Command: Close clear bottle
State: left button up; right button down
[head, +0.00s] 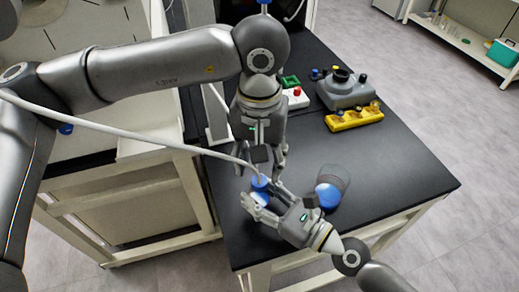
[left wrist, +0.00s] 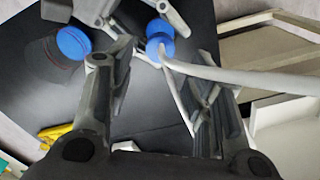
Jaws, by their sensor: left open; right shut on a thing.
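A small blue-topped thing (head: 259,183) stands near the table's front left edge, with a paler blue part below it. It also shows as two blue parts in the left wrist view (left wrist: 160,27). My right gripper (head: 260,203) reaches in from the lower right and is shut on this thing, partly hiding it. My left gripper (head: 264,172) points down just above it, open, with nothing seen between its fingers.
A yellow rack (head: 354,118), a grey device (head: 346,92) and a white box with a red button (head: 296,99) stand at the back of the black table (head: 400,180). A white cable (head: 120,132) crosses in front. The table's right side is clear.

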aim_at(259, 181)
pick_arm(q)
jog(key=n, duration=0.3)
jog(key=shift+r+n, duration=0.15)
jog(key=shift+n, duration=0.25)
jog(key=n, duration=0.5)
jog(key=shift+r, duration=0.2)
jog(key=n, duration=0.7)
jog(key=shift+r, duration=0.25)
jog(key=n, duration=0.5)
jog(key=shift+r+n, duration=0.15)
jog(key=shift+n, duration=0.15)
jog(key=n, duration=0.3)
jog(key=shift+r, duration=0.15)
jog(key=n, duration=0.5)
jog(key=shift+r, duration=0.15)
jog(key=n, duration=0.3)
jog(key=shift+r+n, duration=0.1)
jog(key=shift+n, duration=0.3)
jog(key=shift+f, duration=4)
